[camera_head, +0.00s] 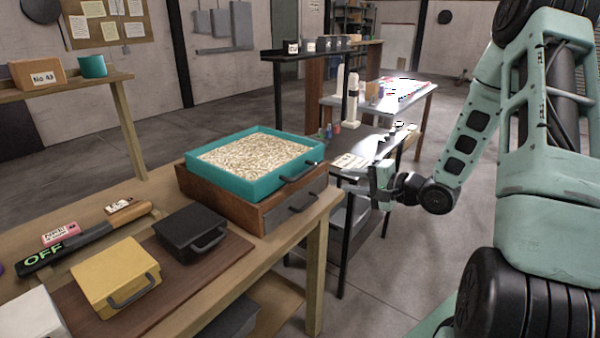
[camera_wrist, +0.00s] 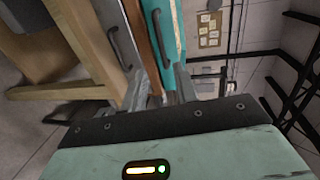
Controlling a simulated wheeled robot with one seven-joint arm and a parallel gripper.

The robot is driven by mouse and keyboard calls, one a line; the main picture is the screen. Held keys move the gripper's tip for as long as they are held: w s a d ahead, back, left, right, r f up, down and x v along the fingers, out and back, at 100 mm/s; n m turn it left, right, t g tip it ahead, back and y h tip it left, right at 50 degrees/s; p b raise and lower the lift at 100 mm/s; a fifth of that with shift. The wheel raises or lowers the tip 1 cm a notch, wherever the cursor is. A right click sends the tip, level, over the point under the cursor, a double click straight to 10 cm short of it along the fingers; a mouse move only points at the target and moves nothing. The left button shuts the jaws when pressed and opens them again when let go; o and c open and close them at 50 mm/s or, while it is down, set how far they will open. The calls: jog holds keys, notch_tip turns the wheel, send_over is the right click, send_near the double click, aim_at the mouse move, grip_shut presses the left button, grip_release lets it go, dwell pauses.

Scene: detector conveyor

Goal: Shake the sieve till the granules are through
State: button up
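The sieve (camera_head: 262,183) is a shallow teal tray with a dark handle (camera_head: 297,173) on its front. Pale granules (camera_head: 255,156) fill it almost to the rim. It sits on a brown wooden box (camera_head: 240,209) with a grey front and its own handle. My gripper (camera_head: 378,183) is to the right of the sieve, apart from it, and looks empty. In the wrist view the sieve (camera_wrist: 177,52) and its handle (camera_wrist: 159,38) lie ahead of the two fingers (camera_wrist: 166,88), which stand apart. The inside of the wooden box is hidden.
On the workbench (camera_head: 180,302) are a yellow case (camera_head: 115,277), a black case (camera_head: 190,233) and a dark bar marked OFF (camera_head: 80,243). A dark side table (camera_head: 385,140) with small items stands behind my gripper. Open floor (camera_head: 400,265) lies right of the workbench.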

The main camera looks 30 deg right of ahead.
aim_at(305, 174)
jog(key=p+x, duration=0.2)
jog(key=x, duration=1.3)
jog(key=shift+w, duration=0.25)
